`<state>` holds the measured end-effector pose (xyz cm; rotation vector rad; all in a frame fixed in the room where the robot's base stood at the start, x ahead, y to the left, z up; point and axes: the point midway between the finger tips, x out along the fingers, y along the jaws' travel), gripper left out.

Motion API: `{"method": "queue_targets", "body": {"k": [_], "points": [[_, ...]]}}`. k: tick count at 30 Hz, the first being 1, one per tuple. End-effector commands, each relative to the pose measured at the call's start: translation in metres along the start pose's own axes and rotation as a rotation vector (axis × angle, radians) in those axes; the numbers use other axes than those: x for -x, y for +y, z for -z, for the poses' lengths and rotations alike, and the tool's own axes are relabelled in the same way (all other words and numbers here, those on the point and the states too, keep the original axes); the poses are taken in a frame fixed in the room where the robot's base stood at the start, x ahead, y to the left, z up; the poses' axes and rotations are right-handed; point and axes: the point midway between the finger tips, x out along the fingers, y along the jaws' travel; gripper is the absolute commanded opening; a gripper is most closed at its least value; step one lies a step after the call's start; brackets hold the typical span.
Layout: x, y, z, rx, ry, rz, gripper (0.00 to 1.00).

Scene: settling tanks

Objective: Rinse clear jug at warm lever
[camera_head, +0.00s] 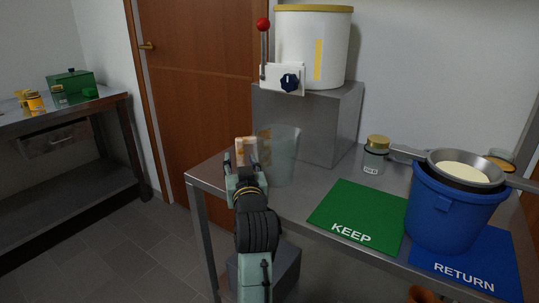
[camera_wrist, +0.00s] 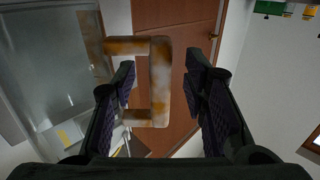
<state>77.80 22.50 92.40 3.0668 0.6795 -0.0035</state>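The clear jug (camera_head: 283,158) stands upright at the left end of the metal table, below the white tank. Its handle (camera_head: 246,144) is blotched orange and white and points left, toward my gripper (camera_head: 241,162). In the wrist view the handle (camera_wrist: 160,85) shows between my two open fingers, with a gap on each side. The jug's see-through wall (camera_wrist: 50,65) fills the left of that view. I cannot tell how deep the handle lies between the fingers. The red-knobbed lever (camera_head: 263,25) stands upright at the left of the white tank (camera_head: 300,50).
The tank, with a dark blue knob (camera_head: 289,83), sits on a grey block (camera_head: 315,118). Right of the jug are a lidded jar (camera_head: 375,160), a green KEEP mat (camera_head: 350,212), a blue bucket (camera_head: 445,215) holding a strainer (camera_head: 465,172), and a blue RETURN mat (camera_head: 500,262).

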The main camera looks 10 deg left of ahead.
Motion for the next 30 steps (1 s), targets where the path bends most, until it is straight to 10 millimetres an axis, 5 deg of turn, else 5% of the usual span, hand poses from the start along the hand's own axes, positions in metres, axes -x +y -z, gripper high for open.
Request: {"method": "queue_targets", "body": {"k": [11,30], "points": [[-0.0159,0.0001,0.0008,0.000,0.002,0.000,0.40],[-0.0155,0.0000,0.0009,0.000,0.002,0.000,0.00]]}}
